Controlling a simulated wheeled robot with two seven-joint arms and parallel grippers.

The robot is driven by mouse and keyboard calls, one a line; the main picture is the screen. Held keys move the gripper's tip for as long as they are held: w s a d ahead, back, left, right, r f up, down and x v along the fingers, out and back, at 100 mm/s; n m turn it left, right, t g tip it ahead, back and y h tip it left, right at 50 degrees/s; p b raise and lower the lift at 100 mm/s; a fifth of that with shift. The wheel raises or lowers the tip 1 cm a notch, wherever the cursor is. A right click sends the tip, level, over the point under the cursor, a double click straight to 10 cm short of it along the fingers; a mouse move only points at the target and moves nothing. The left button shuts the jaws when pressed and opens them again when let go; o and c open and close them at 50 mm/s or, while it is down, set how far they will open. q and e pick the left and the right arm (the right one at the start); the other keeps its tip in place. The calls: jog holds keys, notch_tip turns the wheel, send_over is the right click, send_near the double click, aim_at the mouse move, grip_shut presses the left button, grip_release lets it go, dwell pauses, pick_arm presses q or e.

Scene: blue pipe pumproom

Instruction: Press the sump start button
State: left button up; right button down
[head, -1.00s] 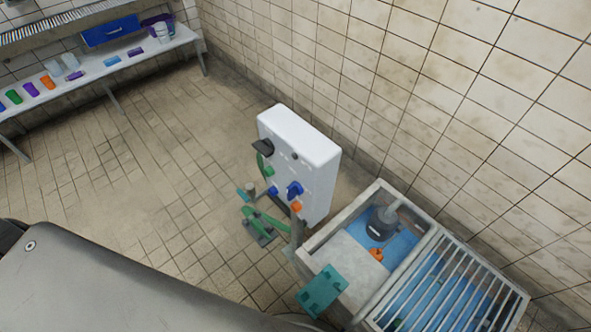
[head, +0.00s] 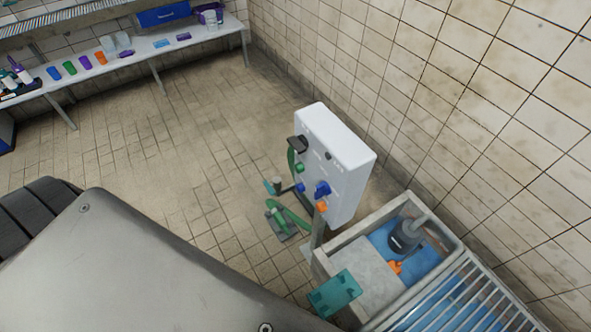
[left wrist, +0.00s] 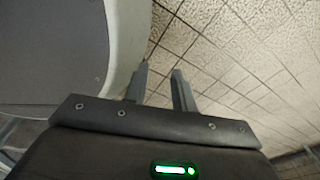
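A white control box (head: 336,160) stands on a post beside the sump in the head view. Its face carries a green button-like part (head: 299,168), a small blue part (head: 300,187), a larger blue knob (head: 322,189), an orange part (head: 321,207) and a black part (head: 297,144). Any labels are too small to read, so I cannot tell which is the sump start button. My left gripper (left wrist: 160,70) shows in the left wrist view, fingers apart and nothing between them, above tiled floor and away from the box. My right gripper is not in view.
The concrete sump (head: 365,268) holds a dark pump (head: 404,235); a metal grating (head: 462,300) lies at its right. A teal plate (head: 335,292) is at its front. Green pipework (head: 280,216) stands by the post. A bench (head: 140,56) with cups stands far left. Floor between is clear.

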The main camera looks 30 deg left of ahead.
pick_arm(q)
grip_shut()
dwell(1.5)
